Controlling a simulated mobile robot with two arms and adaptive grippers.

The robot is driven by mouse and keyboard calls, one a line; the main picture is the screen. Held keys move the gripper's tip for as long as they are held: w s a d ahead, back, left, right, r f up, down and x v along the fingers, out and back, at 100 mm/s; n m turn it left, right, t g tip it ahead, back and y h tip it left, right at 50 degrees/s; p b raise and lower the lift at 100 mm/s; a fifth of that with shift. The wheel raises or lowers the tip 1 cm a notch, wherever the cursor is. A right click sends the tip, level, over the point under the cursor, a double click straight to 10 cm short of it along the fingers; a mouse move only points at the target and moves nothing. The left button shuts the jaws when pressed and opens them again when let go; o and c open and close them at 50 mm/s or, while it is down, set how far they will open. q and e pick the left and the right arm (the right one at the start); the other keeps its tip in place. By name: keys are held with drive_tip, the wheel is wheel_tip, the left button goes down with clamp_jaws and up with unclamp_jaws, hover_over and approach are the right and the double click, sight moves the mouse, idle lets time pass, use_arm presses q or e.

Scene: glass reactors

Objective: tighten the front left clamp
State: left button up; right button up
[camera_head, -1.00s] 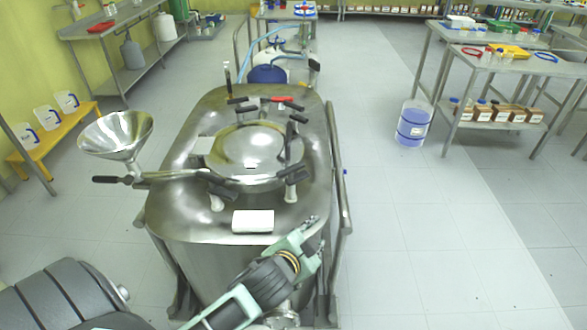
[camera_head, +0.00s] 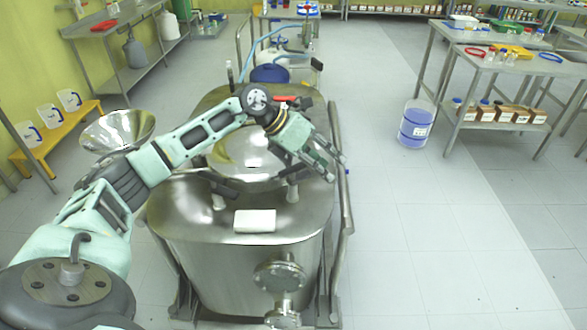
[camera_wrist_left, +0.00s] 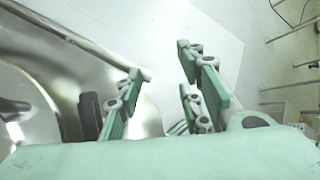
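The front left clamp (camera_head: 218,197) stands at the near left edge of the reactor lid (camera_head: 235,180), with a pale post and a black handle. My left gripper (camera_head: 326,164) is above the right side of the vessel, clear of this clamp and to its right. Its fingers are spread with nothing between them; the left wrist view shows the gap (camera_wrist_left: 158,95). In that view a black clamp handle (camera_wrist_left: 88,116) lies beside the left finger; I cannot tell which clamp it belongs to. My left forearm hides part of the lid and its rear clamps. My right gripper is out of view.
The front right clamp (camera_head: 292,190) stands close to my left gripper. A white block (camera_head: 255,221) lies on the vessel's front top. A steel funnel (camera_head: 118,130) is at the left. A rail (camera_head: 341,185) runs along the vessel's right side, with clear floor beyond.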

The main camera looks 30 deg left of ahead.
sight(293, 166)
use_arm(q)
drive_tip(key=s+a+g+y, duration=0.1)
drive_tip(key=s+a+y, duration=0.25)
drive_tip(key=a, duration=0.75)
drive_tip(key=shift+g, duration=0.3)
drive_tip(key=x, duration=0.2)
drive_tip(key=p+x, duration=0.1)
drive_tip(key=x, duration=0.1)
drive_tip(key=w+p+x, duration=0.1)
drive_tip(key=x, duration=0.1)
drive_tip(key=shift+a+r, duration=0.1)
drive_tip(key=shift+a, duration=0.2)
drive_tip(key=shift+w+d+f, duration=0.2)
drive_tip(key=shift+f, duration=0.45)
clamp_jaws()
